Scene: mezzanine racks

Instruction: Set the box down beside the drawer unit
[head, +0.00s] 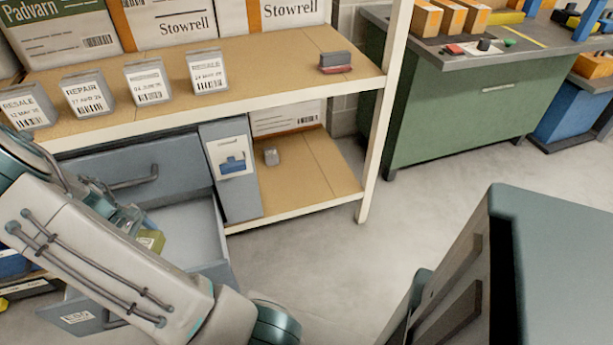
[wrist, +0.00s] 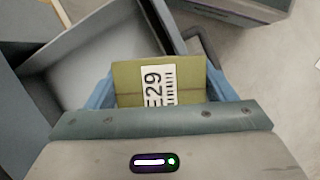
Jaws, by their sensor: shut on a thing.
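My gripper (wrist: 160,76) is shut on an olive-green box (wrist: 128,78) with a white label reading "E29". In the head view the box (head: 151,240) shows beside my forearm, over the open drawer or its near edge; its height cannot be told. The grey-blue drawer unit (head: 181,158) stands under the shelf, with a lower drawer (head: 190,222) pulled out. The drawer also shows in the wrist view (wrist: 95,60), left of and behind the box. My forearm hides part of the unit and most of my gripper in the head view.
The upper shelf (head: 270,75) carries several labelled blocks. A white rack post (head: 383,120) bounds the right. A green workbench (head: 450,110) stands beyond.

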